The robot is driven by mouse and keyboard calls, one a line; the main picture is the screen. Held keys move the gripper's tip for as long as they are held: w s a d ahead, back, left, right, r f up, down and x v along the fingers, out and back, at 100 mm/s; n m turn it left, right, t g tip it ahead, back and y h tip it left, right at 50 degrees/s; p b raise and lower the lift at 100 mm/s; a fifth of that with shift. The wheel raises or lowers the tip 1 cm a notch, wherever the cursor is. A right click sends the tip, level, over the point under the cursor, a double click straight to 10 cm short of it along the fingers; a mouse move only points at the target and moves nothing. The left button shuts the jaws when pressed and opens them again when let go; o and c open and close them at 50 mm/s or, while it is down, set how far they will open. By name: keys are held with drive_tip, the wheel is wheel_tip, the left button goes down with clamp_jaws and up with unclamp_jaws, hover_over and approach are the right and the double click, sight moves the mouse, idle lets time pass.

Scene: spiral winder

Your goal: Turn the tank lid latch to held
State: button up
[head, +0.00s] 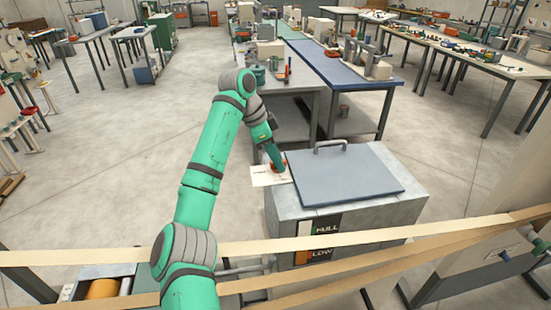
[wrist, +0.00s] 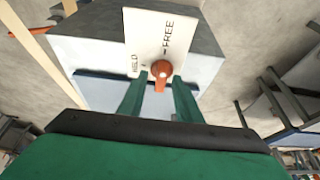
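The tank (head: 345,228) is a grey metal box with a blue-grey lid (head: 345,175) lying closed on top. The orange latch (wrist: 161,72) sits on a white plate (wrist: 168,35) marked HELD and FREE, beside the lid. I cannot tell for certain which mark the latch points at. My gripper (wrist: 160,80) is at the latch, one green finger on each side. The fingers are apart, and a narrow gap shows between them and the latch. In the head view the gripper (head: 277,163) hides most of the latch.
The lid has a raised grey handle (head: 330,145). Pale strips (head: 400,240) stretch across the front of the tank, near my arm. A blue-topped workbench (head: 330,70) with equipment stands behind the tank. Open floor (head: 110,150) lies to the left.

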drive_tip(key=shift+a, duration=0.1)
drive_tip(key=shift+a, duration=0.1)
clamp_jaws()
